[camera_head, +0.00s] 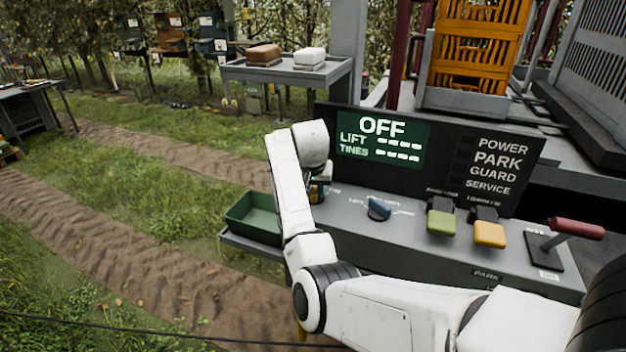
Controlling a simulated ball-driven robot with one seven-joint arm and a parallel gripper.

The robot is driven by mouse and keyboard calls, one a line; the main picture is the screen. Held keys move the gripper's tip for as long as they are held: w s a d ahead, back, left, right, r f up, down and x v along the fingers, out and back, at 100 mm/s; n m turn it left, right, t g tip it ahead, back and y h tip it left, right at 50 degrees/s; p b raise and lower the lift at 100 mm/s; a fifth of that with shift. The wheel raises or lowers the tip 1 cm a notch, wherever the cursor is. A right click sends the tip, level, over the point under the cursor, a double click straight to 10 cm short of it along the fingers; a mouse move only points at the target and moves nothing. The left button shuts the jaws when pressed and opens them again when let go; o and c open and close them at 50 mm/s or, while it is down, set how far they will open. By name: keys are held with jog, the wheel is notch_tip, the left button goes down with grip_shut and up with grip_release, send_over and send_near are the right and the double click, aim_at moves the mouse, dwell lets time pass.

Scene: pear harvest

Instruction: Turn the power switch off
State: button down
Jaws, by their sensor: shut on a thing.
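The control panel (352,232) is grey, and its green display (383,141) reads OFF above LIFT and TINES. My white arm reaches over the panel's left end. My gripper (319,186) points down there, partly hidden by my own arm links. It is shut on a small dark control, which I take for the power switch; the control is mostly covered, so its exact position is hard to see.
A green tray (254,217) sits left of the panel. A grey table (288,75) with two blocks stands behind.

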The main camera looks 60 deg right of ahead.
jog(key=shift+s+r+n+t+p, duration=0.1)
jog(key=shift+n+t+p, duration=0.4)
jog(key=shift+n+p, duration=0.6)
jog(key=shift+n, duration=0.3)
jog(key=c, duration=1)
grip_release()
jog(key=b+v, duration=0.2)
jog(key=v, duration=0.8)
jog(key=shift+r, duration=0.35)
jog(key=shift+s+d, duration=0.1)
